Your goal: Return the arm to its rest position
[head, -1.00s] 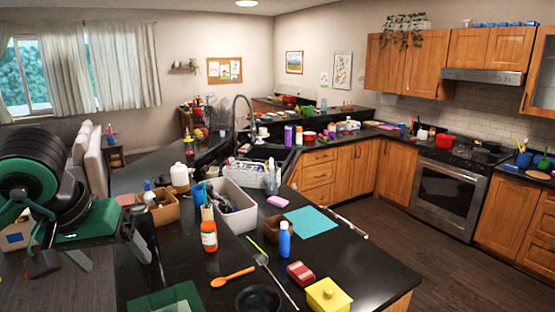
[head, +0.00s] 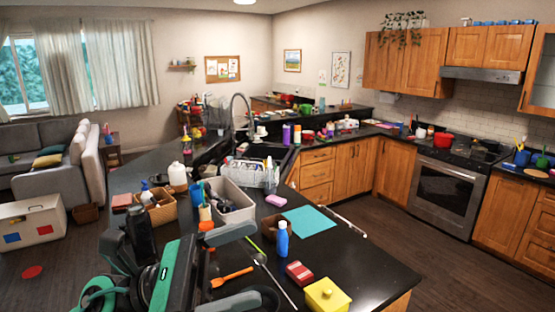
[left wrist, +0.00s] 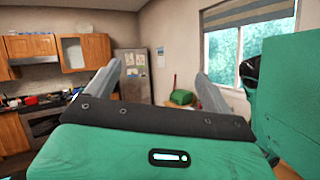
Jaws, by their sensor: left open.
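My left arm, black and green, shows at the lower left of the head view. My left gripper (head: 258,264) is open, its two grey fingers spread apart and pointing right over the near part of the dark counter (head: 352,272). Nothing is seen between the fingers. In the left wrist view the open, empty fingers (left wrist: 160,72) point toward the room, with a fridge and a window beyond. The gripper partly hides the orange bottle and the things on the near counter edge. My right gripper is not in view.
Near the fingers are an orange spoon (head: 232,277), a blue bottle (head: 282,240), a red-striped block (head: 299,273) and a yellow box (head: 327,295). A grey bin (head: 234,203) and a wooden caddy (head: 160,211) stand behind. Open floor (head: 65,265) lies at the left.

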